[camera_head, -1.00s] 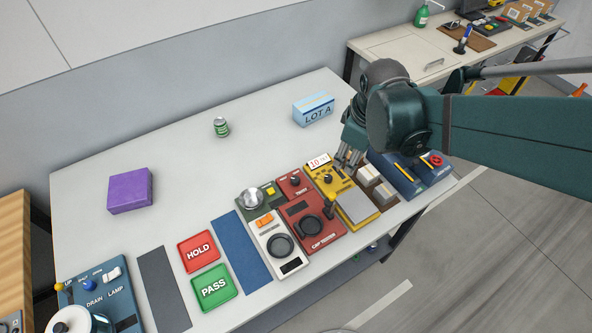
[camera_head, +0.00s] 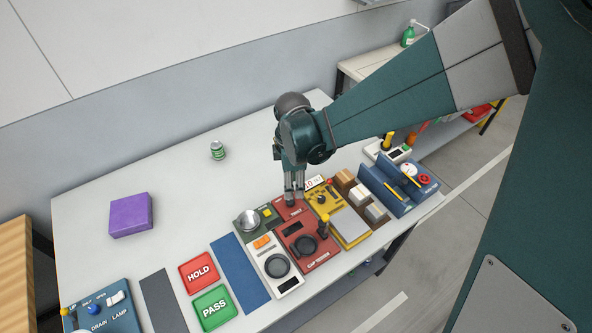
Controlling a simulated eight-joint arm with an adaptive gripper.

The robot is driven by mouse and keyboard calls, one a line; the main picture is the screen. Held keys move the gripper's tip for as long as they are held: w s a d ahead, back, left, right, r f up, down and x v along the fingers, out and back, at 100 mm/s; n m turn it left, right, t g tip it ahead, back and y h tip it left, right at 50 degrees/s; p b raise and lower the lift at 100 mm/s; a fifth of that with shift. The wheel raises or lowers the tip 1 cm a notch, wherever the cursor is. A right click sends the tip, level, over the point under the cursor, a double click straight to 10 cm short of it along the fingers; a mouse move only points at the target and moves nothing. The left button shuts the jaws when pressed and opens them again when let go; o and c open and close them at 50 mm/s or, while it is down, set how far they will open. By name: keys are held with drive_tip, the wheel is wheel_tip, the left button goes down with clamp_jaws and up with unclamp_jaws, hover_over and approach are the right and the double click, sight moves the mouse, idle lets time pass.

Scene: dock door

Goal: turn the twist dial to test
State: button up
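The red cap tester (camera_head: 322,261) stands near the front edge of the white table. It has a large black round socket and a black lever with a yellow tip (camera_head: 323,224). A small red panel (camera_head: 278,209) joins its back end, and a dark knob sat on it in the earlier frame. My gripper (camera_head: 292,201) points down right over that knob and mostly hides it. The fingertips are at the knob's height or just above it. I cannot tell whether they touch it or how far apart they are. The dial's pointer and markings are too small to read.
Left of the tester are a white unit (camera_head: 276,268) with a black ring and a green unit with a metal dome (camera_head: 249,221). Right of it are a yellow unit (camera_head: 348,228), several blocks and a blue fixture (camera_head: 397,186). The table around the purple box (camera_head: 130,215) is clear.

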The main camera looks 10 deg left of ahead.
sight(290, 202)
drive_tip(key=shift+s+a+f+n, duration=0.15)
drive_tip(key=shift+a+f+n, duration=0.2)
drive_tip(key=shift+a, duration=0.15)
drive_tip(key=shift+f, duration=3.9)
drive_tip(key=shift+c, duration=0.2)
drive_tip(key=c, duration=0.9)
